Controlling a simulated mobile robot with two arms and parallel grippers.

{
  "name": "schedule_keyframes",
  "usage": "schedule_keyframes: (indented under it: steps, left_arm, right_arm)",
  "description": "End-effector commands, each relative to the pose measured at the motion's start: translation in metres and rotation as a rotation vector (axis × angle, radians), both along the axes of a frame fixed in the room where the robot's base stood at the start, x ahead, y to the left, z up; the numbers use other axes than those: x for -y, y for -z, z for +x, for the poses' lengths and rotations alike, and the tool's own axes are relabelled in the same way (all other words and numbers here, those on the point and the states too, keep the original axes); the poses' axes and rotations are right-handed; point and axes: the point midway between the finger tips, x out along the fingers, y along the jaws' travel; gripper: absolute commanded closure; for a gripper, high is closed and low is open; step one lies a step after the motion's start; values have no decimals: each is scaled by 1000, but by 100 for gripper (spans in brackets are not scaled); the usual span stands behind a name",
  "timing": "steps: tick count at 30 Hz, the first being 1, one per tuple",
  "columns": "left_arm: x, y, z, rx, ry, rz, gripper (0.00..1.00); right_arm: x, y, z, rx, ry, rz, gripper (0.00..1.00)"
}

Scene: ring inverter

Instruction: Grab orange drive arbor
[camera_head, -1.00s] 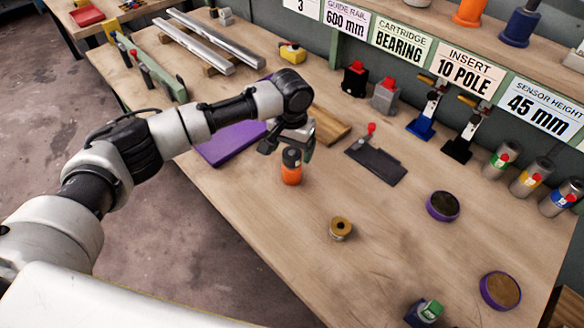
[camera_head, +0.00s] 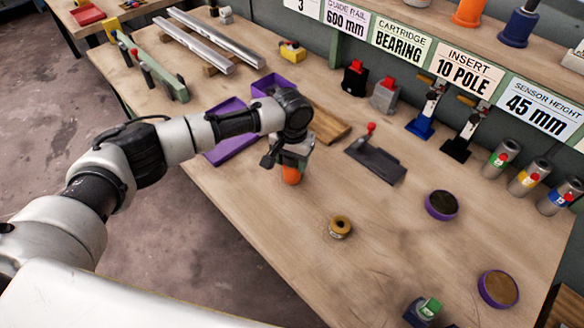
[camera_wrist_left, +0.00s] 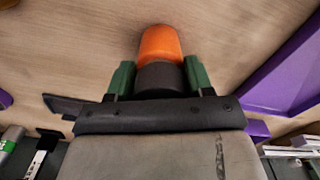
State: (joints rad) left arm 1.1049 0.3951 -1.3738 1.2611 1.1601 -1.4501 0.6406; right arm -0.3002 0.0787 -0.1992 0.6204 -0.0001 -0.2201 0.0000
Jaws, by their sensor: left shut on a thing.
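The orange drive arbor (camera_head: 291,175) stands upright on the wooden table, and its upper part is hidden by my gripper in the head view. In the left wrist view the arbor (camera_wrist_left: 160,46) shows its orange body and a dark grip section between the green fingers. My left gripper (camera_head: 291,160) has come down over the arbor's dark top and is shut on it. The left gripper also shows in the left wrist view (camera_wrist_left: 160,78), with a finger on each side of the dark section. My right gripper is not in view.
A brass ring piece (camera_head: 340,227) and purple round trays (camera_head: 441,205) lie to the right. A dark plate with a red knob (camera_head: 375,160) is behind. A purple tray (camera_head: 226,148) lies behind my forearm.

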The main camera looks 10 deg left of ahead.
Motion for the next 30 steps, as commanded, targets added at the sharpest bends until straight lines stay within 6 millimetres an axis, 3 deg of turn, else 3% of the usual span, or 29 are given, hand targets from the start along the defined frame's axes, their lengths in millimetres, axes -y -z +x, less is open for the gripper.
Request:
schedule_keyframes:
  steps: [3,14,25,30]
  left_arm:
    - [0,0,0,1,0,0,100]
    - [0,-6,1,4,0,-3,100]
    - [0,-44,2,6,0,-3,100]
    - [10,-54,-17,2,4,-4,100]
  right_arm:
    - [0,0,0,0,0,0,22]
    - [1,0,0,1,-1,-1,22]
    - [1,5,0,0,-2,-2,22]
    - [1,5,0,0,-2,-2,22]
